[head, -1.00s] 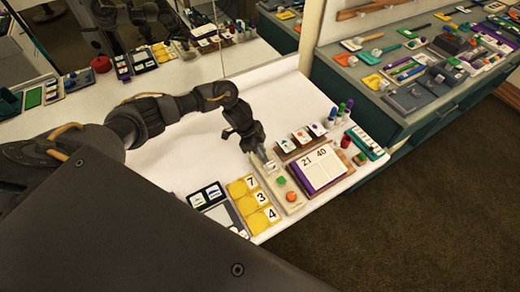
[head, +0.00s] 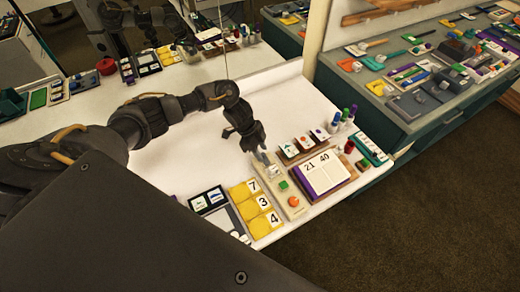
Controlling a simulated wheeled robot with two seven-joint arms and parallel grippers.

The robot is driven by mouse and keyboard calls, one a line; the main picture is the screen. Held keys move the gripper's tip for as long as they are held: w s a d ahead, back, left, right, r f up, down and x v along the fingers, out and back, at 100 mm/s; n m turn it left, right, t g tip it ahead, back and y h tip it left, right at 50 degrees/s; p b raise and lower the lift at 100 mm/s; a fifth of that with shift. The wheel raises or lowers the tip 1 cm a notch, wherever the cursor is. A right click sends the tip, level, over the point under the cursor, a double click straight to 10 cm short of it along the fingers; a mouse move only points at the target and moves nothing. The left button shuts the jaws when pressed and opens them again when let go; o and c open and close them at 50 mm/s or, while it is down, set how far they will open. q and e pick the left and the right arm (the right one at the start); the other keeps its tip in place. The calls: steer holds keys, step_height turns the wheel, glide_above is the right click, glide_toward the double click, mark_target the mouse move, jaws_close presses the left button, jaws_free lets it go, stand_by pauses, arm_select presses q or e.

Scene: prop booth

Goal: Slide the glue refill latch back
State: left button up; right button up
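A narrow beige panel (head: 278,190) lies on the white counter, with a green square piece (head: 283,185) and an orange round piece (head: 293,201) on it. At its far end is a small pale fitting that may be the glue refill latch (head: 274,170); it is too small to tell its position. My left gripper (head: 264,158) points down at this far end, its fingertips at or just above the fitting. The gripper hides part of that end. I cannot tell whether its fingers are apart or touching the fitting. My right gripper is not in view.
Yellow tiles numbered 7, 3 and 4 (head: 255,208) lie left of the panel. A purple-edged board reading 21 40 (head: 324,172) lies to the right, with picture cards (head: 305,142) and markers (head: 343,115) behind. The counter (head: 200,165) left of the gripper is clear.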

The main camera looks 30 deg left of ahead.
arm_select(q)
steer(key=b+v, duration=0.2)
steer(key=v, duration=0.9)
steer(key=shift+a+f, duration=0.1)
